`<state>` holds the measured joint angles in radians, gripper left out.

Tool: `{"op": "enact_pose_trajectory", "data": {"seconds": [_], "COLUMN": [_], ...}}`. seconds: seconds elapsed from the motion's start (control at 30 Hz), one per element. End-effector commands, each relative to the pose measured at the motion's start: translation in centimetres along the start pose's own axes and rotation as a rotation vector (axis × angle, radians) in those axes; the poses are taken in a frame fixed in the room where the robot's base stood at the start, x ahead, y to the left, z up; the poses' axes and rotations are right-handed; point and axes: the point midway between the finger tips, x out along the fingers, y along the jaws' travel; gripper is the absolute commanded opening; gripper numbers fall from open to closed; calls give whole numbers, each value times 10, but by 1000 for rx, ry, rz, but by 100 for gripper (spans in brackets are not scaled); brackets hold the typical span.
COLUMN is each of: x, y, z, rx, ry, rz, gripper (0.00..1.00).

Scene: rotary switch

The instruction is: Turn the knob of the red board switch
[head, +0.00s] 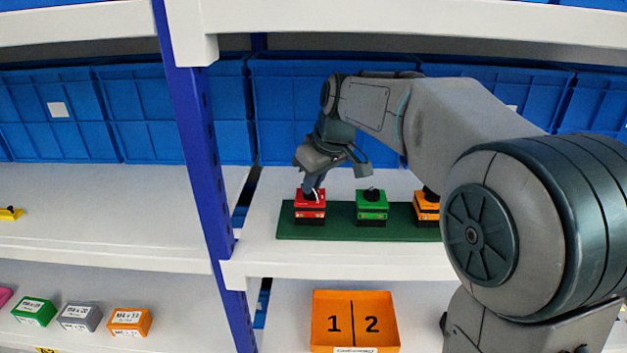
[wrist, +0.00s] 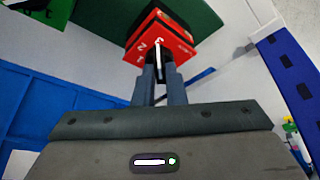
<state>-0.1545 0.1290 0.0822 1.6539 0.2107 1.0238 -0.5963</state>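The red board switch (head: 310,206) stands at the left end of the green board (head: 342,222) on the middle shelf. It also shows in the wrist view (wrist: 181,36), a red block with numbers on its face. Its dark knob (wrist: 160,60), with a white pointer line, sits between my two fingertips. My gripper (head: 314,188) reaches down onto the red switch from above, and its fingers are close together on both sides of the knob in the wrist view (wrist: 160,76). The fingers partly hide the knob, and the actual contact is hard to see.
A green switch (head: 371,207) and an orange switch (head: 427,209) stand to the right on the board. A blue shelf post (head: 197,130) is to the left. Blue bins (head: 280,85) line the back. An orange box (head: 355,320) sits on the shelf below.

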Motion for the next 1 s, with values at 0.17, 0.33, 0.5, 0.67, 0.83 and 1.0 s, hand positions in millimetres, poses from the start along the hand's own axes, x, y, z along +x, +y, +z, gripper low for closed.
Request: {"op": "enact_pose_trajectory", "data": {"seconds": [0.17, 0.33, 0.5, 0.67, 0.83, 1.0], "x": [0, -1, -1, -1, -1, -1], "y": [0, 1, 2, 4, 5, 6], "z": [0, 0, 0, -1, -2, -3], "rx": [-7, -46, -134, -257, -406, -555], "ry": [0, 1, 1, 1, 2, 2], "rz": [-3, -19, -56, -108, -169, -231], "gripper": [0, 0, 0, 0, 0, 0]}}
